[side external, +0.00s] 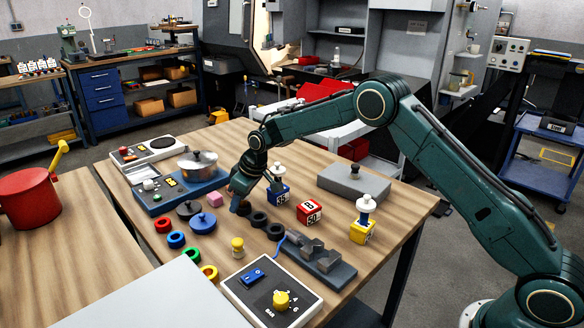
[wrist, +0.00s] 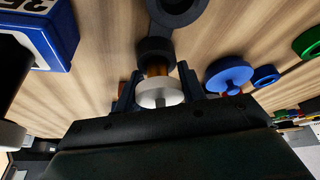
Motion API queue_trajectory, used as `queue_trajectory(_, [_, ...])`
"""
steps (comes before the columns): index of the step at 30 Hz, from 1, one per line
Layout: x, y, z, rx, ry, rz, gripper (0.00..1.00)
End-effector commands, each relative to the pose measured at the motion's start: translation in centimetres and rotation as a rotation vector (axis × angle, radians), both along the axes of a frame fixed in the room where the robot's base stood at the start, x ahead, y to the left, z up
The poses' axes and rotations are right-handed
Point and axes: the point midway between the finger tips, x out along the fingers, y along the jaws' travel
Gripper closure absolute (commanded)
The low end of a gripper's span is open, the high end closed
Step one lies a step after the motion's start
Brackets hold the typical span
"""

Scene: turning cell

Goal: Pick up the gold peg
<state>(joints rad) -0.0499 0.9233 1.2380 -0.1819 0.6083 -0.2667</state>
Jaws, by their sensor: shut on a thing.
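The gold peg (wrist: 158,70) shows in the wrist view as a short gold-brown shaft with a pale round head toward me. My gripper (wrist: 160,92) is shut on it, one finger on each side. A black ring (wrist: 156,47) is at the far end of the shaft; I cannot tell whether the peg sits in it or above it. In the side view my gripper (side external: 240,205) is low over the table, at the end of a row of dark rings, and hides the held peg. A separate yellow peg-like piece (side external: 238,247) stands nearer the front.
Black rings (side external: 275,231) lie beside my gripper. A blue numbered block (side external: 278,193) is close on the right. A grey stepped fixture (side external: 318,262) stands at the front right.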

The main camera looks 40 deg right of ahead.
Motion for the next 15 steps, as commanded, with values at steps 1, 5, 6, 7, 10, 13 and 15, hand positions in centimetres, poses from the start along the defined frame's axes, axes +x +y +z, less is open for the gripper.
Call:
queue_trajectory(1, [0.1, 0.0, 0.4, 0.000, -0.003, 0.001, 0.88])
queue_trajectory(5, [0.1, 0.0, 1.4, 0.001, -0.005, 0.001, 0.88])
queue_trajectory(6, [0.1, 0.0, 1.8, 0.001, -0.005, 0.001, 0.88])
queue_trajectory(7, [0.1, 0.0, 2.2, 0.001, -0.005, 0.001, 0.88])
queue_trajectory(10, [0.1, 0.0, 3.7, 0.001, -0.005, 0.000, 0.88])
queue_trajectory(13, [0.1, 0.0, 5.6, 0.001, -0.008, -0.001, 0.88])
queue_trajectory(15, [0.1, 0.0, 7.0, 0.001, -0.006, 0.000, 0.88])
